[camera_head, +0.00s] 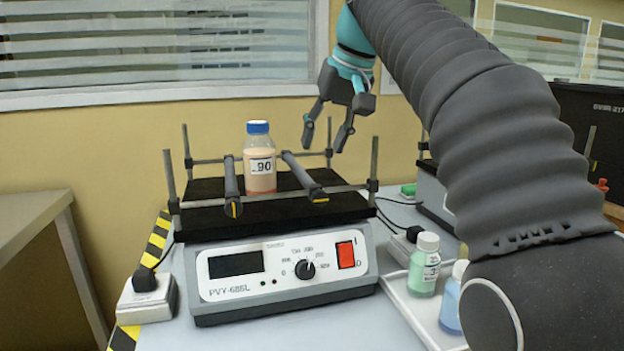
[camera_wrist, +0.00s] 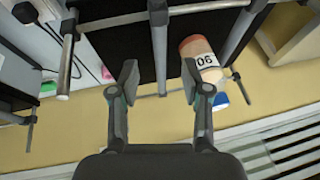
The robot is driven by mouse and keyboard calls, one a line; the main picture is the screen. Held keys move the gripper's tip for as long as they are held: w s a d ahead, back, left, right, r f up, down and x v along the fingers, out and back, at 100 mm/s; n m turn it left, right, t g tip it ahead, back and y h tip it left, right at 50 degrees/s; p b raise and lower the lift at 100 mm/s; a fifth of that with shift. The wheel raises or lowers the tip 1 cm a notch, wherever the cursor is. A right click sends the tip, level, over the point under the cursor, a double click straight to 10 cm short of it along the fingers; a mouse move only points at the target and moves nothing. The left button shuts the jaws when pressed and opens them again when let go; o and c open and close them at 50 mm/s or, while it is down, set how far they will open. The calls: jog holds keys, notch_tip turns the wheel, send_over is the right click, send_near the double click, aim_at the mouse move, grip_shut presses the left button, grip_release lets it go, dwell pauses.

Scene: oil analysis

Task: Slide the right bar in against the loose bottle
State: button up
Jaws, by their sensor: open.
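The loose bottle (camera_head: 261,172), with a blue cap, peach contents and a label reading 90, stands upright on the black shaker platform (camera_head: 330,207). The right bar (camera_head: 303,178) lies to its right, with a gap visible between them in the wrist view. The left bar (camera_head: 231,186) is close on the bottle's other side; contact cannot be told. My gripper (camera_head: 326,137) is open and empty, above the platform's back right. In the wrist view, the right bar (camera_wrist: 159,45) lines up between my open fingers (camera_wrist: 158,80), and the bottle (camera_wrist: 200,58) is just right of them.
Metal rails and upright posts (camera_head: 373,170) frame the platform. The shaker's control panel (camera_head: 285,268) faces front. A white tray (camera_head: 405,305) with a green bottle (camera_head: 424,265) and a blue bottle (camera_head: 452,300) stands at right. A power socket (camera_head: 147,300) sits at left.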

aim_at(310, 179)
jog(key=b+x, duration=0.2)
jog(key=x, duration=0.6)
jog(key=shift+w+f, duration=0.1)
jog(key=shift+f, duration=0.25)
grip_shut()
